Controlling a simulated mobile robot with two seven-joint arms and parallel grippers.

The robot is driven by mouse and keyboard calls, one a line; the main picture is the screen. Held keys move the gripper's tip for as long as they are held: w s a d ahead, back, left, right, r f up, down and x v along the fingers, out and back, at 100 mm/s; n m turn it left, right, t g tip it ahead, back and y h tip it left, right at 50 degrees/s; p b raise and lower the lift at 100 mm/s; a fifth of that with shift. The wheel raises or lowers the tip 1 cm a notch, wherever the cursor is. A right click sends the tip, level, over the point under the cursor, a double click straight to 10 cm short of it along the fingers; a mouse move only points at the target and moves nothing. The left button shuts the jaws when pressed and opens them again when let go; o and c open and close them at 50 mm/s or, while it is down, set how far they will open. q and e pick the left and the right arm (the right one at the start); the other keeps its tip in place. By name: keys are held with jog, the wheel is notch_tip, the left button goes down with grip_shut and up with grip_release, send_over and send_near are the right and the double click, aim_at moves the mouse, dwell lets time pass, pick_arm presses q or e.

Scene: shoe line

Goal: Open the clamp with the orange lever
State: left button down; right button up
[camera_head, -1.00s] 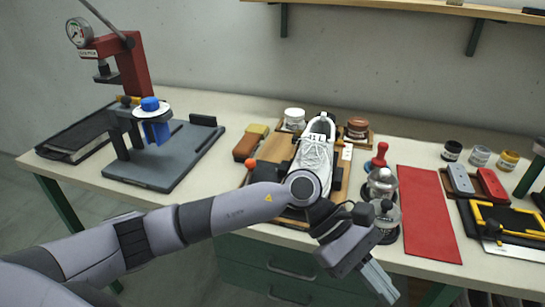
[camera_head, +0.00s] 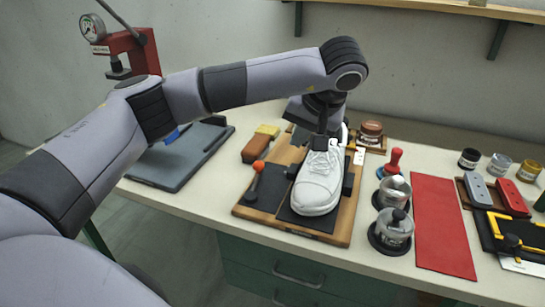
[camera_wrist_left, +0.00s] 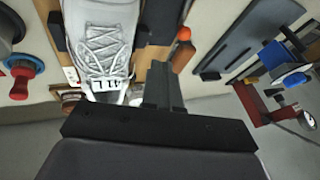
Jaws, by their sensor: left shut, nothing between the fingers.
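A white shoe (camera_head: 318,182) lies on a wooden board (camera_head: 338,236), toe toward the front, with dark clamp pads (camera_head: 348,182) beside it. The orange-tipped lever (camera_head: 258,166) stands tilted at the board's left side. Its orange knob (camera_wrist_left: 184,34) also shows in the left wrist view, near the shoe (camera_wrist_left: 103,40). My left gripper (camera_head: 320,142) points down over the rear of the shoe, shut and empty, to the right of and behind the lever, apart from it. In the left wrist view its fingers (camera_wrist_left: 162,80) show beside the shoe's ankle end. My arm hides part of the shoe's rear.
Glass jars (camera_head: 393,228), a red-handled stamp (camera_head: 393,160) and a red mat (camera_head: 442,225) lie to the right. A grey press base (camera_head: 180,165) is at the left, partly behind my arm.

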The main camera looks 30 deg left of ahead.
pick_arm(q)
jog(key=shift+a+r, duration=0.15)
jog(key=p, duration=0.1)
send_over(255, 180)
jog(key=w+d, duration=0.4)
jog(key=d, duration=0.1)
notch_tip(255, 180, down, 9)
jog(key=shift+d+f, duration=0.1)
jog(key=shift+d, duration=0.05)
jog(key=shift+s+a+f+p, duration=0.15)
jog(key=shift+s+a+p, duration=0.05)
jog(key=shift+a, duration=0.35)
jog(key=shift+s+a+f+p, duration=0.15)
jog(key=shift+a, duration=0.35)
jog(key=shift+s+a+f, duration=0.1)
jog(key=shift+a+f, duration=0.2)
jog(key=shift+a, duration=0.2)
pick_arm(e)
jog(key=shift+r, duration=0.95)
pick_arm(q)
jog(key=shift+a, duration=0.1)
pick_arm(e)
jog(key=shift+w+f, duration=0.1)
jog(key=shift+w, duration=0.05)
